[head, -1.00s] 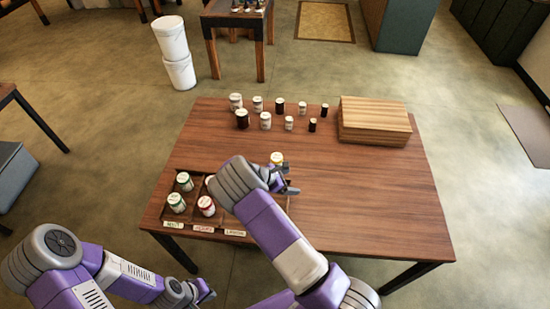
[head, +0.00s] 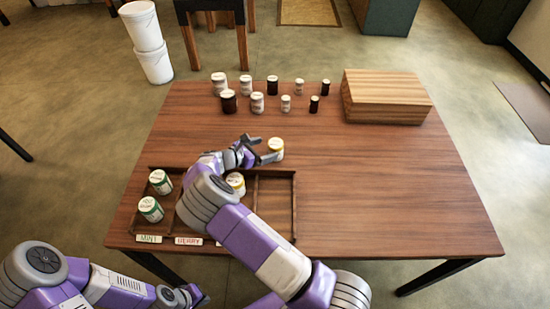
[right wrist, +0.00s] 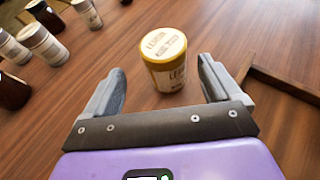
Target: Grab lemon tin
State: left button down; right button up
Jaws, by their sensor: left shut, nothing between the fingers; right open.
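The lemon tin (head: 276,147) is a white tin with yellow bands, upright on the bare table behind the tray. In the right wrist view this tin (right wrist: 166,62) reads LEMON and lies between the fingertip lines, with gaps on both sides. My right gripper (head: 264,151) is open just left of it. A second yellow-banded tin (head: 236,183) stands in the tray (head: 274,174), partly hidden by my right arm. My left gripper (head: 192,296) is shut and empty, low in front of the table.
Two green-banded tins (head: 151,209) stand in the left compartment, above the MINT label (head: 148,239). Several white and dark jars (head: 257,102) stand at the back. A wooden box (head: 385,97) is at the back right. The table's right half is clear.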

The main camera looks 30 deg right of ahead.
aim_at(279, 146)
jog(key=shift+w+d+f, duration=0.1)
jog(key=shift+f, duration=0.3)
jog(key=shift+d+f, duration=0.1)
jog(key=shift+d, duration=0.2)
jog(key=x, duration=0.2)
jog(key=b+x, duration=0.1)
jog(key=x, duration=0.2)
jog(key=shift+s+d+b, duration=0.35)
jog(key=shift+s, duration=0.05)
jog(key=shift+w+d+f, duration=0.15)
jog(key=shift+d, duration=0.35)
jog(key=c, duration=1.1)
jog(key=shift+c, duration=0.2)
